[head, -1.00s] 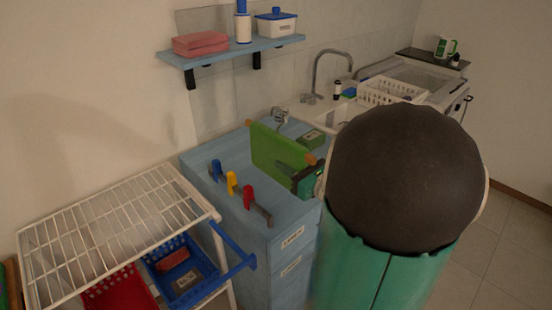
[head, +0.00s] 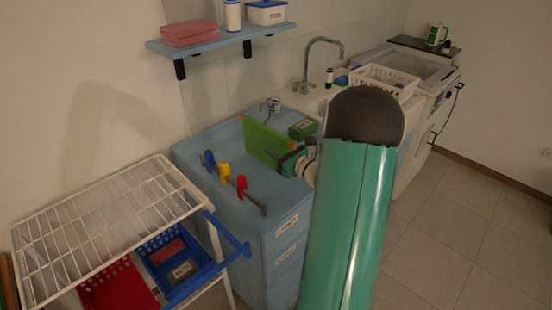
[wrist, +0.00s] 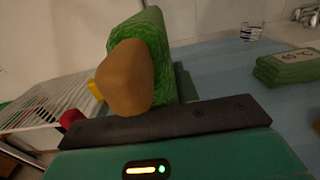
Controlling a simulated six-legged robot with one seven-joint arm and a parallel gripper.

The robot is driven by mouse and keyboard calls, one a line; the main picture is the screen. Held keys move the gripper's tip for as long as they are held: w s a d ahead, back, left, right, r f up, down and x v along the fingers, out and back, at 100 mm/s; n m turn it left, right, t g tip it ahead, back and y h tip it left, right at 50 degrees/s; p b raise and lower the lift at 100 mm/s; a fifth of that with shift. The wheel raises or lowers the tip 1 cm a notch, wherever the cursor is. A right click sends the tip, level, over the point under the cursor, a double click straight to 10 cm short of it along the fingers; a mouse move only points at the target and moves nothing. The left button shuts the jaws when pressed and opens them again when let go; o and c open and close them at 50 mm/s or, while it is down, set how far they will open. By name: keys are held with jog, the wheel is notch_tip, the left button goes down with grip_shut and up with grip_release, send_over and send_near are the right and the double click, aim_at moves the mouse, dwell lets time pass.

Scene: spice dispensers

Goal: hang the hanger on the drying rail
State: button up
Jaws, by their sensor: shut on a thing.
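The hanger (head: 299,149) shows as a wooden bar with a green cloth (head: 264,141) draped over it. In the wrist view its rounded wooden end (wrist: 126,78) is large and close, with the green cloth (wrist: 146,28) behind it. My gripper (head: 289,162) is shut on the hanger's near end, over the blue counter. I cannot tell whether the cloth's lower edge touches the counter. A blue bar (head: 229,235), which looks like the drying rail, sticks out at the right side of the white wire rack (head: 105,225), to the left of and nearer than the hanger.
Blue, yellow and red clips (head: 224,172) stand on the blue counter (head: 205,143) between hanger and rack. A folded green stack (head: 303,128) lies behind the hanger. A blue basket (head: 178,262) and a red basket (head: 118,292) sit under the rack top. A wall shelf (head: 225,40) hangs above.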

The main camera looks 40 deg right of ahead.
jog(key=shift+w+d+f, duration=0.15)
jog(key=shift+f, duration=0.15)
jog(key=shift+w+f, duration=0.1)
jog(key=shift+f, duration=1.4)
jog(key=shift+f, duration=0.2)
jog(key=o, duration=1.1)
jog(key=shift+r, duration=0.2)
jog(key=s, duration=1.2)
jog(key=shift+d, duration=0.15)
jog(key=shift+s, duration=0.1)
